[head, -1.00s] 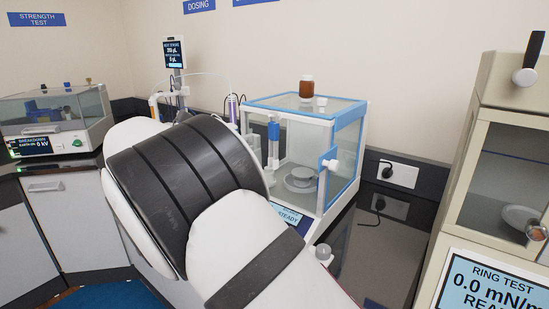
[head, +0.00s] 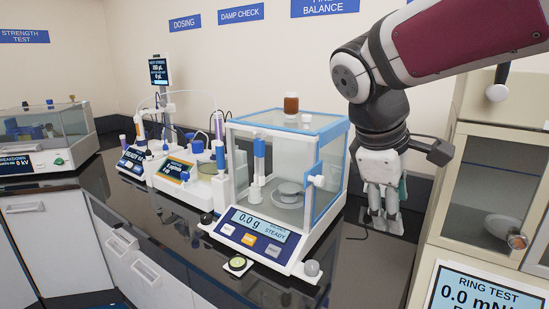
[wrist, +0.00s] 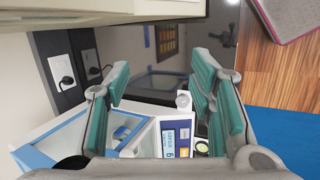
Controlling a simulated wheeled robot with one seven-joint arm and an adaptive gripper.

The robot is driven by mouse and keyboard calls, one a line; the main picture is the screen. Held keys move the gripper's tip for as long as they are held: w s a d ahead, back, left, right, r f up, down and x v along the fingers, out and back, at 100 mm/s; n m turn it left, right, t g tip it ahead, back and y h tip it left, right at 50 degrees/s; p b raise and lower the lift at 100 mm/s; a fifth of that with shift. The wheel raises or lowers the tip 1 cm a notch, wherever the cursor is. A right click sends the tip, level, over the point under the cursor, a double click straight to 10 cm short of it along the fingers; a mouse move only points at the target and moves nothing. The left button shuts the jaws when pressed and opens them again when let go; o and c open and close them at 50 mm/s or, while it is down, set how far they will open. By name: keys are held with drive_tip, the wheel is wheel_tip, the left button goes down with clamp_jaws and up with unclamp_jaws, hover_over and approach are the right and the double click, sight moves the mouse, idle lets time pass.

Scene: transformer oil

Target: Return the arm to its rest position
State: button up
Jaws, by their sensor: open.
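My gripper (head: 383,215) hangs pointing down in the head view, just right of the glass balance enclosure (head: 335,165) and left of the ring test cabinet. In the wrist view its two teal-padded fingers (wrist: 160,105) stand wide apart with nothing between them. My arm reaches in from the upper right of the head view. The balance (head: 262,235) reads 0.0 g and STEADY. A brown bottle (head: 291,104) and a small white cap (head: 306,117) stand on top of the enclosure.
The ring test cabinet (head: 490,180) stands close at the right. Dosing and damp check devices (head: 180,165) stand left of the balance. The strength test unit (head: 45,135) is at the far left. Dark counter (head: 345,265) lies bare between balance and cabinet.

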drive_tip(key=s+f+m+t+y, duration=0.1)
drive_tip(key=s+f+m+y, duration=0.1)
drive_tip(key=s+m, duration=0.3)
drive_tip(key=s+f+m+t+y, duration=0.1)
drive_tip(key=s+f+m, duration=0.3)
drive_tip(key=s, duration=0.8)
drive_tip(key=shift+s+a+m+y, duration=0.2)
drive_tip(key=shift+m+y, duration=0.3)
drive_tip(key=shift+y, duration=0.2)
idle(1.9)
